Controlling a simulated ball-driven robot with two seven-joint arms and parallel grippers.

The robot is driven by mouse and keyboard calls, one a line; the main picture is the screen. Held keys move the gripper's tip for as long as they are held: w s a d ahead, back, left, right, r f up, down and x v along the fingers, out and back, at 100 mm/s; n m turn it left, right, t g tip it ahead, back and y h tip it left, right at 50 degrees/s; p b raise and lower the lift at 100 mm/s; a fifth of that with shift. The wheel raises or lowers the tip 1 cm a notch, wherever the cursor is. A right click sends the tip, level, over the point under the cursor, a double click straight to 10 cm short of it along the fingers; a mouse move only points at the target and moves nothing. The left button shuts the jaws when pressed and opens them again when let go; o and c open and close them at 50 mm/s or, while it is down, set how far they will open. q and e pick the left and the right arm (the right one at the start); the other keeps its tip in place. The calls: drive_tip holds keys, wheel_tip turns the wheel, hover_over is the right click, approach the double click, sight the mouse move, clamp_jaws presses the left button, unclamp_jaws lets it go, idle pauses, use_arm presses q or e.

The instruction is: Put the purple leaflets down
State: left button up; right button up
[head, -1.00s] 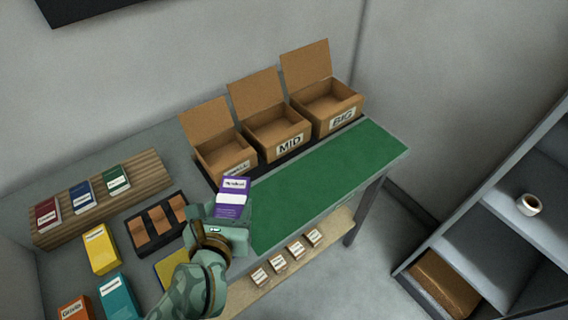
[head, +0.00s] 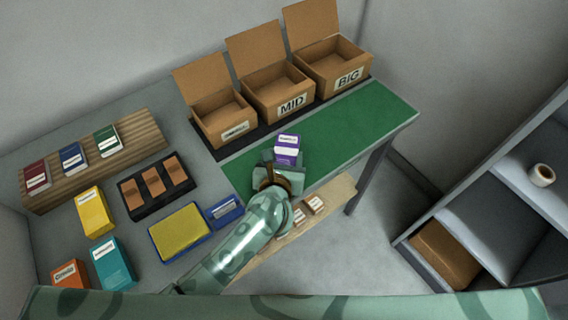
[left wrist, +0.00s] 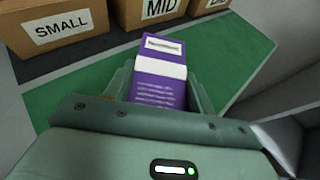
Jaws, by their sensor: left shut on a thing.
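The purple leaflets (head: 286,147) are a small purple stack with a white band and a white label. My left gripper (head: 283,160) is shut on them, over the green mat (head: 340,132). In the left wrist view the purple leaflets (left wrist: 160,85) sit between the two fingers of the left gripper (left wrist: 160,95), label end pointing away toward the boxes. I cannot tell whether they touch the mat. My right gripper is not in view.
Open cardboard boxes labelled SMALL (left wrist: 55,30), MID (head: 280,98) and BIG (head: 335,72) stand behind the mat. Left are a yellow pad (head: 180,232), a black tray (head: 131,212), a wooden rack (head: 60,195) and coloured packs. The mat's right part is clear.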

use_arm(q)
drive_tip(key=shift+f, duration=1.05)
drive_tip(key=shift+f+b, duration=0.2)
drive_tip(key=shift+b, duration=0.15)
drive_tip(key=o, duration=1.1)
drive_tip(key=shift+r, duration=0.1)
drive_tip(key=shift+r, duration=0.2)
drive_tip(key=p+v, duration=0.2)
drive_tip(key=v, duration=1)
drive_tip(key=shift+p, duration=0.35)
